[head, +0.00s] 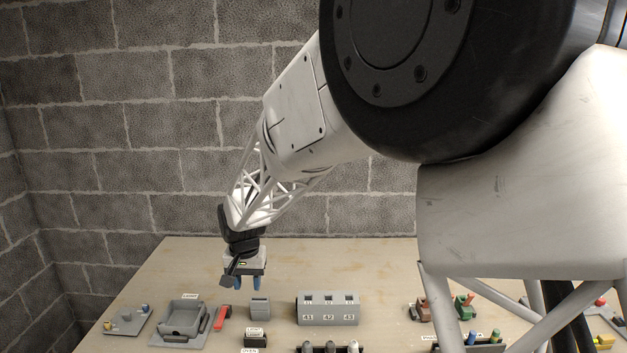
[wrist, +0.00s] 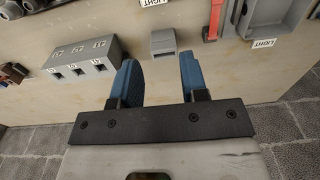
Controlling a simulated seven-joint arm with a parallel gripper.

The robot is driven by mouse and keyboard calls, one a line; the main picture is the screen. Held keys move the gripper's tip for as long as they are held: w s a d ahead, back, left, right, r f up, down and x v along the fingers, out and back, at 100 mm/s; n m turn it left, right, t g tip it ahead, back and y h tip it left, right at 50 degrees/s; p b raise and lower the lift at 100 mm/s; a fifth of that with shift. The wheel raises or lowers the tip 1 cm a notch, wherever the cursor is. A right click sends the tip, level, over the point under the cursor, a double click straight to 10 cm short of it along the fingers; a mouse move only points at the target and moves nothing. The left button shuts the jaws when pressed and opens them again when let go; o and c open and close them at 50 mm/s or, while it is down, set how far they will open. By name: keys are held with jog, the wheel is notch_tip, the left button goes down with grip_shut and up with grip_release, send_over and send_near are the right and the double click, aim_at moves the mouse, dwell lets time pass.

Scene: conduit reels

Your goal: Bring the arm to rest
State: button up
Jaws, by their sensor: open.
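My gripper (head: 250,283) hangs from my arm above the back part of the wooden table (head: 220,255), left of the middle in the head view. Its two blue fingers point down. In the wrist view the gripper (wrist: 158,80) has its fingers spread apart, with nothing between them. It is open and empty. My large upper arm links hide much of the right side of the head view.
A small grey box (head: 260,307), a grey block with numbered slots (head: 328,309), a red-handled piece (head: 221,318) and a grey tray (head: 183,318) stand nearby. Red and green pieces (head: 464,307) stand farther right. A block wall (head: 110,130) rises behind the table.

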jog(key=s+d+r+t, duration=0.1)
jog(key=s+d+r, duration=0.55)
jog(key=d, duration=0.45)
jog(key=s+d+r, duration=0.5)
jog(key=s+d, duration=0.2)
jog(key=d, duration=0.4)
jog(key=s+d, duration=0.6)
jog(key=s, duration=0.4)
jog(key=s+d+t, duration=0.1)
jog(key=s+d, duration=0.6)
jog(key=s, duration=0.3)
jog(key=shift+s+d+r, duration=0.15)
jog(key=shift+s+r, duration=0.05)
jog(key=shift+s, duration=0.15)
